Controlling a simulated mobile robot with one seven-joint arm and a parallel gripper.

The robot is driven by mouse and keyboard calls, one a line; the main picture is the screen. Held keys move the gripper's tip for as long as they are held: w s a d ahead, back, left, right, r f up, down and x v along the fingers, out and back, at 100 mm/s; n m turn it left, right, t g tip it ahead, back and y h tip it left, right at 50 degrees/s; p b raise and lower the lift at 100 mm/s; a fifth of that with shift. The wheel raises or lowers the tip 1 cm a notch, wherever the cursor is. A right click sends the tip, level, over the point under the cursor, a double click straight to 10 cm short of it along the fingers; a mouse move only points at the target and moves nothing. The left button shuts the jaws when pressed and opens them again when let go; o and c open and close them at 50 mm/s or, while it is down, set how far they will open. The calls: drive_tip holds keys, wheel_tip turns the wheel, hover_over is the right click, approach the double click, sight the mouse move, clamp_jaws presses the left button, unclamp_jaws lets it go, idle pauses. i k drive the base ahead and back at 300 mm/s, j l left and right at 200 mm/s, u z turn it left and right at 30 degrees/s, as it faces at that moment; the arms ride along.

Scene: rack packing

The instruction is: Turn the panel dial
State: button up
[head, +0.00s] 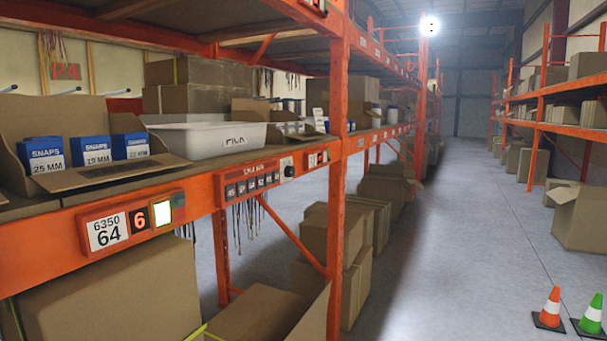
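A red panel (254,182) with a row of small dark keys or labels is fixed to the front of the orange shelf beam. At its right end is a small round black dial (290,171) on a pale plate. The dial's setting is too small to read. To the left on the same beam, a red display unit (130,219) carries the label 6350 64, a lit 6 and a bright white lit square. My gripper is not in view.
On the shelf above the beam are an open cardboard box (100,175) with blue SNAPS boxes (43,155) and a white PICK bin (208,136). An orange upright (338,190) stands right of the panel. Floor in the aisle (450,230) is clear; cones (551,308) stand at lower right.

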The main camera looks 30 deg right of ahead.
sight(290, 171)
drive_tip(key=i+l, duration=0.1)
drive_tip(key=l, duration=0.35)
drive_tip(key=i+l+z, duration=0.1)
drive_tip(key=l, duration=0.35)
drive_tip(key=i+l, duration=0.1)
drive_tip(key=l, duration=0.35)
drive_tip(key=i+l, duration=0.1)
drive_tip(key=l, duration=0.35)
drive_tip(key=i+l+z, duration=0.1)
drive_tip(key=l, duration=0.35)
